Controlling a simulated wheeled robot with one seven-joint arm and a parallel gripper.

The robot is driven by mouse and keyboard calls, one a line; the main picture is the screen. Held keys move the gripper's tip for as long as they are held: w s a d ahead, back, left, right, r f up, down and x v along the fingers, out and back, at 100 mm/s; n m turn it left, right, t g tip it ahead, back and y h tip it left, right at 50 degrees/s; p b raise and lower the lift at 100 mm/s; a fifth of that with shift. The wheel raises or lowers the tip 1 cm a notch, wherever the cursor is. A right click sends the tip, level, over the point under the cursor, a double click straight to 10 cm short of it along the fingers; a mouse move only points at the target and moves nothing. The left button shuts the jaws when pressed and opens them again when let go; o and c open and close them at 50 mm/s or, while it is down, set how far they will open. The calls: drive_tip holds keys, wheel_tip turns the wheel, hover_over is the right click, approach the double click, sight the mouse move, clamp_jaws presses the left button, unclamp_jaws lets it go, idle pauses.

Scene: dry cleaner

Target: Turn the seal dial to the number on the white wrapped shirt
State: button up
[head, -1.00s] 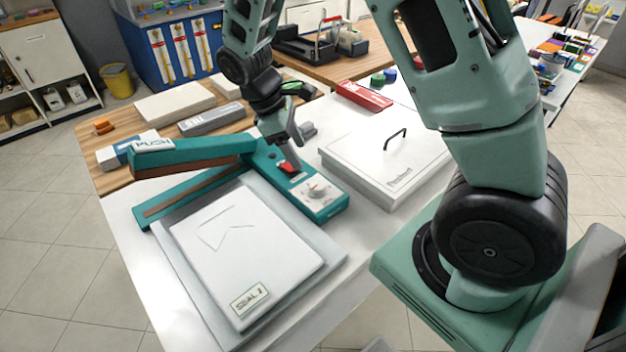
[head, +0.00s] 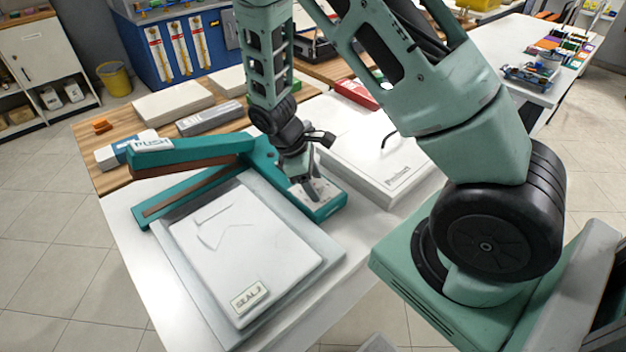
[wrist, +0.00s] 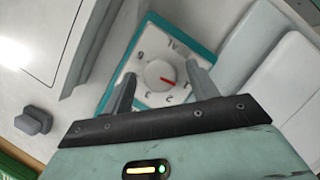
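The white wrapped shirt (head: 240,245) lies flat on a grey plate of the teal sealer (head: 195,190). Its label (head: 249,297) reads "SEAL" and a digit too blurred to be sure of. My gripper (head: 312,192) points down over the sealer's control panel and hides the dial in the head view. In the wrist view, the round white dial (wrist: 158,75) sits on a white panel with marks around it. Its red pointer is toward the lower right. My gripper (wrist: 161,70) is open, with one finger on each side of the dial; contact is not clear.
The sealer's raised arm marked "PUSH" (head: 150,144) stands left of my gripper. A white lidded box (head: 375,165) with a black handle is close on the right. A small grey block (wrist: 33,121) lies near the panel. The table's front strip is bare.

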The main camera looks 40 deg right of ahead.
drive_tip(key=c, duration=0.9)
drive_tip(key=shift+c, duration=0.2)
drive_tip(key=shift+m, duration=0.4)
drive_tip(key=m+g+y+p, duration=0.1)
drive_tip(key=m, duration=0.2)
drive_tip(key=shift+w+d+m+p, duration=0.1)
drive_tip(key=shift+d+m+p, duration=0.05)
drive_tip(key=shift+m+p, duration=0.25)
drive_tip(key=m+y, duration=0.2)
drive_tip(key=m, duration=0.3)
drive_tip(key=shift+d+p, duration=0.1)
drive_tip(key=shift+p, duration=0.2)
drive_tip(key=o, duration=1)
